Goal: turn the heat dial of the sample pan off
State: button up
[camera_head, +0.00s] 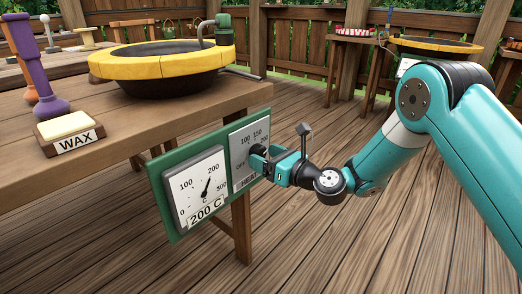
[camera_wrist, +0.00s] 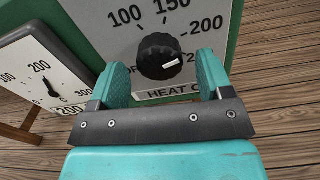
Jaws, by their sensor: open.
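The heat dial (camera_wrist: 158,55) is a black round knob on a pale panel (camera_wrist: 190,15) marked 100, 150, 200 and, partly hidden, OFF and HEAT. Its white mark points right, below the 200 label. My gripper (camera_wrist: 163,68) is open, one finger on each side of the knob in the wrist view, with gaps showing. In the head view my gripper (camera_head: 274,165) is close against the panel (camera_head: 246,136) and hides much of the dial. The gauge (camera_head: 195,188) left of it shows 200 C. The sample pan (camera_head: 170,75), yellow-rimmed and dark, stands on the table above.
The wooden table (camera_head: 100,125) edge runs above the green board (camera_head: 160,190). A wax block (camera_head: 66,127) and a purple tool (camera_head: 43,85) are at left. Another yellow-rimmed pan (camera_head: 435,45) stands at the back right. The plank floor right of the board is clear.

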jog(key=shift+x, duration=1)
jog(key=shift+c, duration=0.3)
jog(key=c, duration=0.9)
jog(key=shift+o, duration=0.2)
